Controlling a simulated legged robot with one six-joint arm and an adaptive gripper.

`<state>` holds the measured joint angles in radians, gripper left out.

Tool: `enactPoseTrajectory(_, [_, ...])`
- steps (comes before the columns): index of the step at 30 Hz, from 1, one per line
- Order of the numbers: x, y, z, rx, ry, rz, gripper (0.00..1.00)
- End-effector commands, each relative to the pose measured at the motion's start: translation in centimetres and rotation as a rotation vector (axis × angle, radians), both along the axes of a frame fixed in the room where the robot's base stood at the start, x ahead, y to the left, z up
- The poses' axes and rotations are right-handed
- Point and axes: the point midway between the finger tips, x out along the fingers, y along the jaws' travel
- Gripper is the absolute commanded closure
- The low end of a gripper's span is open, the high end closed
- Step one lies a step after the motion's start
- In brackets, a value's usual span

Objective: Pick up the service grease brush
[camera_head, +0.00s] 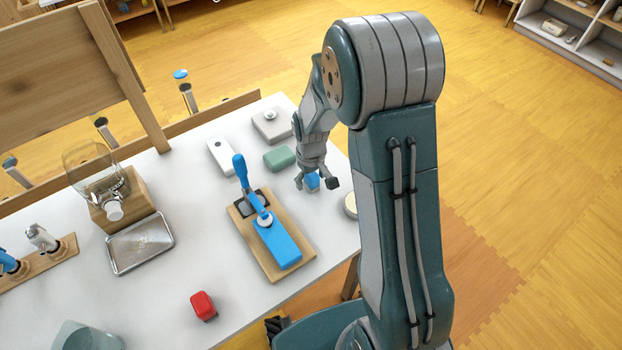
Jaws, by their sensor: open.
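A small blue thing (312,181) shows at the fingertips of my gripper (316,184), near the table's right edge. It may be the service grease brush, but its shape is mostly hidden by the gripper, so I cannot be sure. My gripper points down with its dark fingers spread to either side of the blue thing. The fingers look apart from it, and I cannot tell whether either one touches it. No other thing in view is clearly a brush.
A wooden board (292,273) with a blue lever device stands left of my gripper. A green block (280,158), a white box (220,157) and a grey box (272,125) lie behind. A round pale lid (350,206) is close right. A red object (203,306) sits at the front.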

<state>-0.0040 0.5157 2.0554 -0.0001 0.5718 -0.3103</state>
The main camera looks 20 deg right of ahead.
Motion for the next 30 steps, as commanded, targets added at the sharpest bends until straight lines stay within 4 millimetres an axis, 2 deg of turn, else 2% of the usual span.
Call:
enactPoseTrajectory(3, [-0.02, -0.03, -0.89, 0.0, 0.0, 0.0, 0.17])
enactPoseTrajectory(9, [0.0, -0.03, -0.92, 0.0, -0.001, 0.0, 0.17])
enactPoseTrajectory(10, [0.0, -0.03, -0.92, 0.0, -0.001, 0.0, 0.22])
enactPoseTrajectory(11, [0.0, -0.04, -0.91, 0.0, -0.001, 0.0, 0.35])
enactPoseTrajectory(12, [0.0, -0.04, -0.91, 0.0, -0.001, 0.0, 0.53])
enactPoseTrajectory(14, [0.01, -0.04, -0.9, 0.0, -0.001, 0.0, 0.8])
enactPoseTrajectory(15, [0.01, -0.04, -0.9, 0.001, -0.002, 0.0, 0.97])
enactPoseTrajectory(16, [0.01, -0.04, -0.9, 0.0, -0.001, 0.0, 1.0])
enactPoseTrajectory(30, [0.06, -0.04, -0.5, 0.0, -0.002, 0.0, 1.0])
